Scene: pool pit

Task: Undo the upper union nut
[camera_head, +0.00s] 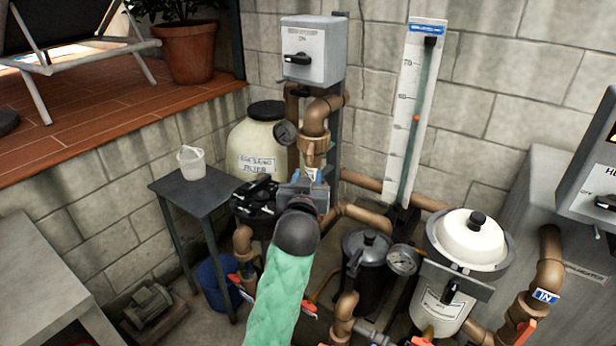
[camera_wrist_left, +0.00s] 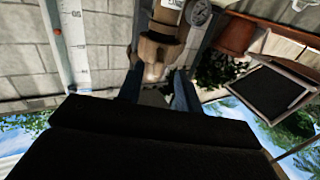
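The upper union nut (camera_head: 313,147) is a bronze-coloured collar on the vertical brown pipe, below the elbow and beside a round gauge. It also shows in the left wrist view (camera_wrist_left: 160,42), just beyond the fingertips. My left gripper (camera_head: 308,178) is in front of the pipe, slightly below the nut in the head view. In the left wrist view its two blue fingers (camera_wrist_left: 158,82) are apart, with nothing gripped between them. The gap to the nut is hard to judge. My black wrist and green sleeve hide the piping below. My right gripper is in neither view.
A pressure gauge (camera_head: 285,133) sits close left of the nut. A grey switch box (camera_head: 313,50) is above. A black multi-knob valve (camera_head: 254,200) and a small table (camera_head: 196,187) with a white bucket stand left. A flow-meter board (camera_head: 415,115) and a cream-lidded canister (camera_head: 467,243) stand right.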

